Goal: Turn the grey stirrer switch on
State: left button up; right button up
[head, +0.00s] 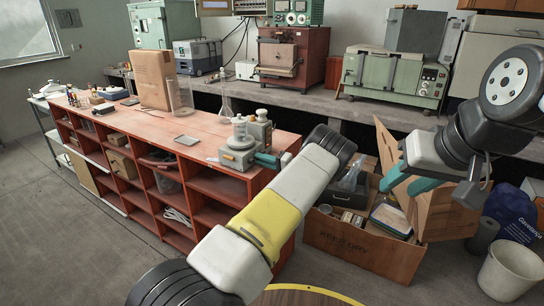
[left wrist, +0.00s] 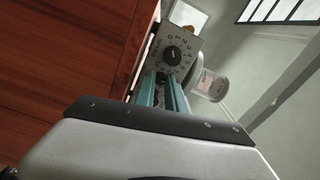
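The grey stirrer (head: 236,157) stands near the right end of the red bench, with a clear vessel (head: 239,128) on top. In the left wrist view its grey front panel (left wrist: 189,45) shows a numbered dial with a black knob (left wrist: 172,55). My left gripper (head: 266,160) is right beside the stirrer. In the left wrist view its two teal fingers (left wrist: 161,80) point at the panel with a narrow gap between them, tips just below the knob. Whether they touch the panel, I cannot tell. My right gripper (head: 402,186) is open and empty, above the wooden crate.
Another grey device (head: 259,128) stands close behind the stirrer. A flask (head: 226,105), a glass cylinder (head: 181,98) and a cardboard box (head: 154,80) stand further left on the red bench (head: 145,117).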

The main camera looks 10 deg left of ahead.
pick_arm(q)
grip_shut()
jog(key=shift+m, duration=0.3)
jog(key=m, duration=0.3)
jog(key=shift+m, duration=2.1)
jog(key=o, duration=0.7)
grip_release()
jog(key=shift+c, duration=0.2)
